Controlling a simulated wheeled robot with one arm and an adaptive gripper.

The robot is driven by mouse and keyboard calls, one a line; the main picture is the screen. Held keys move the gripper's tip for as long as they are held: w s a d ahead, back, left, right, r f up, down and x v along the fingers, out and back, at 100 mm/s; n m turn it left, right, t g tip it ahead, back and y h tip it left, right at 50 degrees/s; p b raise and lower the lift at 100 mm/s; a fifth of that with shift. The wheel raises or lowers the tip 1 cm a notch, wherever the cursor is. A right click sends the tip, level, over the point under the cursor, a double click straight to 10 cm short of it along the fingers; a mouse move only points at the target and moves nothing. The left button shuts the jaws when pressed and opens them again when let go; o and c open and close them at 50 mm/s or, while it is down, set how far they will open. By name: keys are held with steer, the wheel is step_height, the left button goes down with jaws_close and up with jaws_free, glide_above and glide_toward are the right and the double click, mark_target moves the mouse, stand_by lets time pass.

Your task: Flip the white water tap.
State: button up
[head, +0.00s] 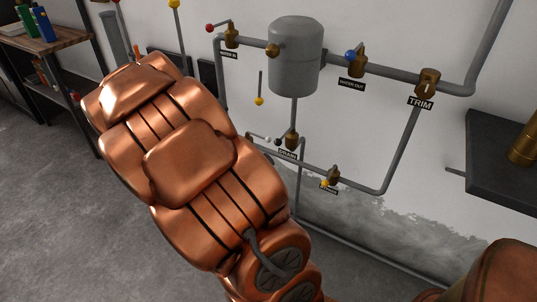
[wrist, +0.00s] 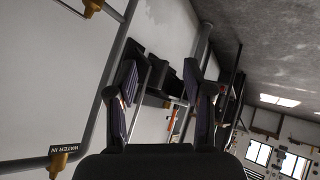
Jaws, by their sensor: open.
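The white tap is on the pipework on the wall in the head view. Its small white knob (head: 267,139) shows left of the brass valve (head: 291,139) above the DRAIN label, just right of my copper arm. The lever detail is too small to read. My gripper (wrist: 160,78) shows in the wrist view with its two dark fingers spread wide and nothing between them. In the head view my gripper is hidden behind my arm. I cannot make out the white knob in the wrist view.
Nearby are a red-knobbed WATER IN tap (head: 231,36), a blue-knobbed WATER OUT tap (head: 356,62), a yellow-knobbed tap (head: 333,175), a TRIM valve (head: 428,82) and a grey tank (head: 296,56). A dark shelf (head: 500,165) juts out at right. A wooden shelf unit (head: 50,42) stands at left.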

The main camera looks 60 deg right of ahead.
steer(key=s+d+f+h+b, duration=0.2)
steer(key=d+f+h+b, duration=0.5)
steer(key=d, duration=0.6)
steer(key=g+h+b, duration=0.2)
steer(key=h+b, duration=0.1)
steer(key=b, duration=0.2)
glide_toward(268, 139)
steer(key=d+f, duration=0.2)
steer(key=d, duration=0.1)
steer(key=shift+w+d+r+h+b, duration=0.25)
steer(key=shift+w+d+h+b, duration=0.05)
steer(key=shift+w+d, duration=0.15)
steer(key=shift+b+x, duration=0.95)
steer(key=shift+x, duration=2.45)
steer(key=shift+w, duration=0.1)
jaws_close()
